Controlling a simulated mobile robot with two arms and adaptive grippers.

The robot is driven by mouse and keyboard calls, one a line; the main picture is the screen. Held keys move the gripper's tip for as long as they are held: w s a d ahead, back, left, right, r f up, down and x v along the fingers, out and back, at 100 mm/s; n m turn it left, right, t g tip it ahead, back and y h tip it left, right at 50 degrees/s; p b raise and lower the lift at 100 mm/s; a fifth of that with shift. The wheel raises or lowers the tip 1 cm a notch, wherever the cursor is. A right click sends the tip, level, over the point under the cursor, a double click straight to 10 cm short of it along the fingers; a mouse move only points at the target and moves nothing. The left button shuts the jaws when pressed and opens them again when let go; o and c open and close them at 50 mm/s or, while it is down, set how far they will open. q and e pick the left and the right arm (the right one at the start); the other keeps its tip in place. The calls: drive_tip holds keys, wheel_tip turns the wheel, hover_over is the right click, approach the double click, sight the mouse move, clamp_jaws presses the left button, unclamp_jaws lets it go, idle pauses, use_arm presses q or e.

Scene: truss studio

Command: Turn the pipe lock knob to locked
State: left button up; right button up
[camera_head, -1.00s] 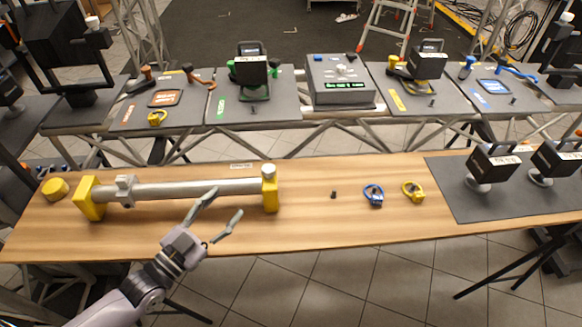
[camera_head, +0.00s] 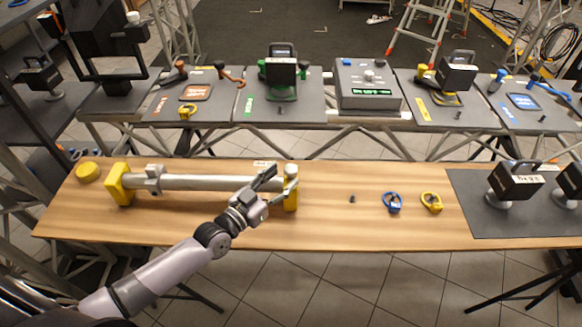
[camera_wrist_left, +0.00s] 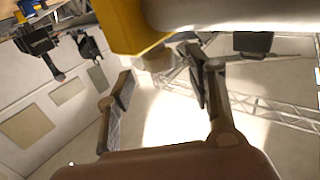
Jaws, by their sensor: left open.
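A grey pipe (camera_head: 207,182) lies along the wooden table between a left yellow bracket (camera_head: 119,186) and a right yellow bracket (camera_head: 291,201). A pale knob (camera_head: 291,170) tops the right bracket; its lock setting is too small to read. My left gripper (camera_head: 279,182) is open at the pipe's right end, its fingers partly covering that bracket. I cannot tell whether it touches the knob. In the left wrist view the open fingers (camera_wrist_left: 158,84) point toward the yellow bracket (camera_wrist_left: 132,22) and the pipe (camera_wrist_left: 230,14), with nothing clearly between them. My right gripper is out of view.
A yellow round piece (camera_head: 88,172) lies left of the pipe. A blue shackle (camera_head: 392,203), a yellow shackle (camera_head: 431,202) and a small dark piece (camera_head: 352,199) lie to the right. Black lamps (camera_head: 515,182) stand on a dark mat. The table between pipe and shackles is mostly clear.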

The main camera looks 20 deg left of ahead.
sight(286, 173)
use_arm(q)
drive_tip(key=shift+x, duration=2.3)
drive_tip(key=shift+s, duration=0.1)
drive_tip(key=c, duration=1.1)
drive_tip(key=m+h+b, duration=0.1)
drive_tip(key=b, duration=0.3)
drive_tip(key=shift+f+g+h, duration=0.2)
drive_tip(key=shift+g+h, duration=0.1)
drive_tip(key=shift+h, duration=0.1)
drive_tip(key=shift+c, duration=0.2)
drive_tip(key=shift+r+m+b, duration=0.15)
drive_tip(key=shift+m+b, duration=0.15)
drive_tip(key=shift+b, duration=0.15)
drive_tip(key=shift+r, duration=0.1)
